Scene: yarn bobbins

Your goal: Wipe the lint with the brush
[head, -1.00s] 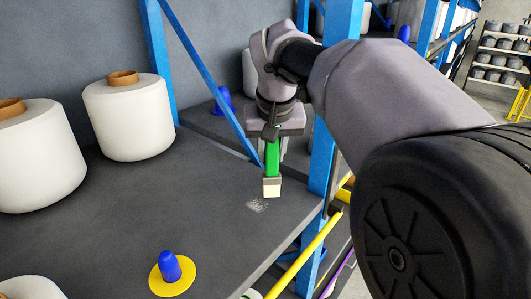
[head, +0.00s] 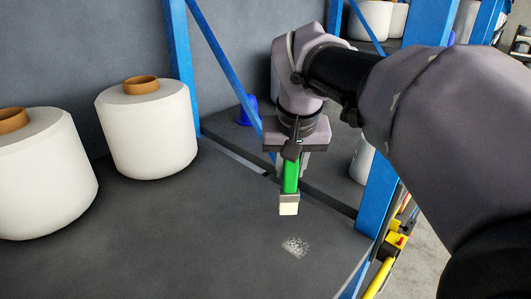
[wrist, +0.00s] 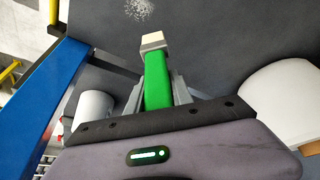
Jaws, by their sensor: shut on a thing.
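My gripper (head: 291,160) is shut on the green handle of the brush (head: 290,180), which points down with its pale bristles lowest. The lint (head: 295,246) is a small whitish speckled patch on the dark grey shelf (head: 200,240). In the head view the bristles show above the patch in the picture, with grey surface between them. In the wrist view the brush (wrist: 157,85) sticks out from between the fingers, and the lint (wrist: 139,9) lies past its tip at the top edge, apart from it.
Two white yarn bobbins (head: 150,130) (head: 40,170) with brown cores stand at the left. A blue post (head: 379,205) rises at the shelf's right edge, and a blue diagonal brace (head: 225,75) runs behind my gripper. The shelf's front middle is clear.

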